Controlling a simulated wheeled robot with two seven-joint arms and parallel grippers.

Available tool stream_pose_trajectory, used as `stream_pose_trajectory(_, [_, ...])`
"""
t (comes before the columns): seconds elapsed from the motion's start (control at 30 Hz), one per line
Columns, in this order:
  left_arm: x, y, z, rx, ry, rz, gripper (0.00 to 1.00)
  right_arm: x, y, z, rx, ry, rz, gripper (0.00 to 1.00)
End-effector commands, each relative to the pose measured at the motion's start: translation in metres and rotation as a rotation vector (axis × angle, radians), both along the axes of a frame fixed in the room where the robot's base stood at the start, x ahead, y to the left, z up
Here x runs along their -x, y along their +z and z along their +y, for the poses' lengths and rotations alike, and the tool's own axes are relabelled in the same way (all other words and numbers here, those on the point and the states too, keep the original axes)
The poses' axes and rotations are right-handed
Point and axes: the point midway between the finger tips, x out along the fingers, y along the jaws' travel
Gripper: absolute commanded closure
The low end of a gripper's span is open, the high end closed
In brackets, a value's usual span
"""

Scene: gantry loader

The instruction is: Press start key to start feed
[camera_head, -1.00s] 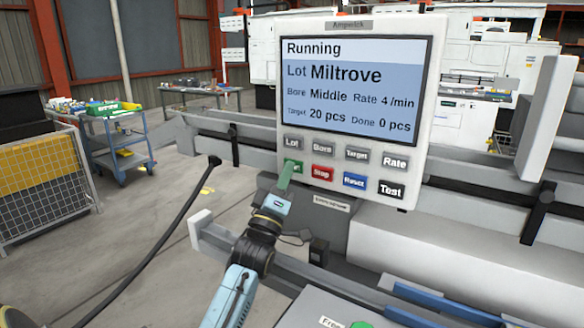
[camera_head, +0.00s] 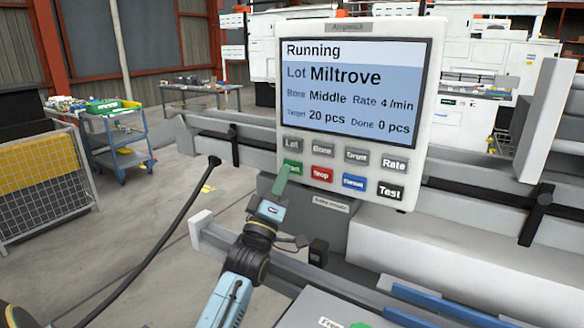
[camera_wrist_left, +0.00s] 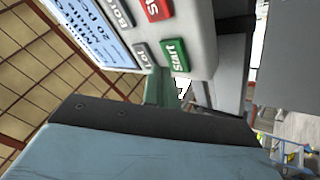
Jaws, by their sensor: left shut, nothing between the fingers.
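The control panel (camera_head: 432,120) stands upright in the middle of the head view. Its screen (camera_head: 352,90) reads Running, Lot Miltrove, Bore Middle, Rate 4 /min, Target 20 pcs, Done 0 pcs. The green Start key (camera_head: 293,167) is at the lower left of the keys, and it also shows in the left wrist view (camera_wrist_left: 175,55). The red Stop key (camera_head: 322,174) is to its right. My left gripper (camera_head: 281,182) is shut and empty, with its green fingertips just below the Start key; the wrist view shows them close to it. Contact cannot be told. My right gripper is not in view.
Grey rails (camera_head: 225,240) and a machine bed run below and behind the panel. A black cable (camera_head: 165,240) curves down at left. A blue cart (camera_head: 118,150) and a yellow-filled mesh cage (camera_head: 45,185) stand on the floor at left.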

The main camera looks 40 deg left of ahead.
Motion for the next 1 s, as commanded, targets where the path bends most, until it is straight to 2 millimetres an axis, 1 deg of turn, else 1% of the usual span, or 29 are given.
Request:
stream_pose_trajectory(0.3, [0.032, 0.001, -0.003, 0.001, 0.001, 0.003, 1.0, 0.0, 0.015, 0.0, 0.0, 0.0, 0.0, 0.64])
stream_pose_trajectory(0.5, [0.045, 0.001, -0.005, 0.0, 0.0, 0.0, 1.0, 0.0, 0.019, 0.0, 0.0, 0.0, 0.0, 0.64])
stream_pose_trajectory(1.0, [0.046, 0.0, -0.005, 0.0, 0.0, 0.0, 1.0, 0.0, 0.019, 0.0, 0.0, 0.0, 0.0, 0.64])
